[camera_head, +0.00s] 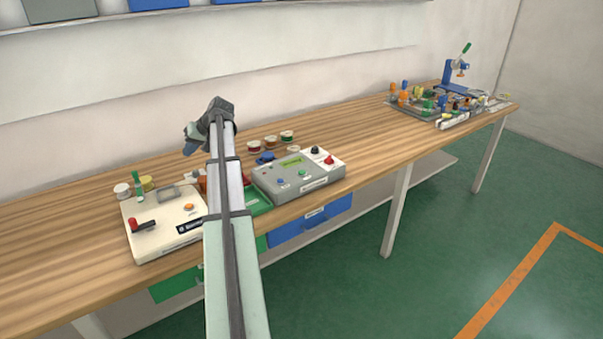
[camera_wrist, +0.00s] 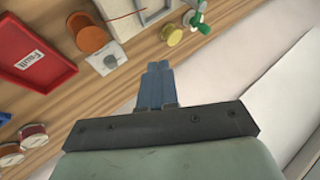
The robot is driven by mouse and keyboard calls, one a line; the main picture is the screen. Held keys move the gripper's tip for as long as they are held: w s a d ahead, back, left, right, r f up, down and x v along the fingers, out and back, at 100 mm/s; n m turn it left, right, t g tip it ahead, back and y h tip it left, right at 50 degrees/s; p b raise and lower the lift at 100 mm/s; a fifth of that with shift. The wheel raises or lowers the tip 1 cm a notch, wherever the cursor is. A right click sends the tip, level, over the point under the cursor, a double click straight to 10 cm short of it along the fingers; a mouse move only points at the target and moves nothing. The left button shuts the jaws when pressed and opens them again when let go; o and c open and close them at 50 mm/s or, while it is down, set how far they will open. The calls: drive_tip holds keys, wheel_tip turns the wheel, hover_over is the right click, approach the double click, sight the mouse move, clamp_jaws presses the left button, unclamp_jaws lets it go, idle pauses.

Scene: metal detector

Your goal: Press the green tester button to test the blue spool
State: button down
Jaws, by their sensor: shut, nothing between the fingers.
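The grey tester box (camera_head: 298,175) stands on the workbench right of my arm, with a small display on top. Its green button (camera_head: 302,173) is on the top face near the front edge, with a smaller blue control to its left. A small blue object (camera_head: 265,158) lies at the tester's back left; I cannot tell for certain that it is the blue spool. My gripper (camera_head: 190,147) is raised above the back of the bench, left of the tester and apart from it. In the wrist view its blue fingers (camera_wrist: 155,83) are shut and empty. The wrist view does not show the tester.
A white box (camera_head: 162,222) with a red lever stands left of my arm. Spools (camera_head: 270,141) stand behind the tester. The wrist view shows a red tray (camera_wrist: 35,48) marked "Fault", an orange item (camera_wrist: 88,33) and a yellow spool (camera_wrist: 172,35).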

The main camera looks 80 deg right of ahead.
drive_tip(key=s+d+h, duration=0.1)
drive_tip(key=s+d, duration=0.4)
drive_tip(key=s, duration=0.5)
drive_tip(key=s+d, duration=0.5)
drive_tip(key=s, duration=0.5)
hover_over(305, 172)
drive_tip(key=shift+f+m+h, duration=0.3)
drive_tip(key=shift+f+m, duration=0.1)
drive_tip(key=shift+f, duration=0.05)
drive_tip(key=shift+w, duration=0.1)
drive_tip(key=shift+f, duration=4.4)
drive_tip(key=shift+f, duration=0.1)
drive_tip(key=shift+f, duration=0.3)
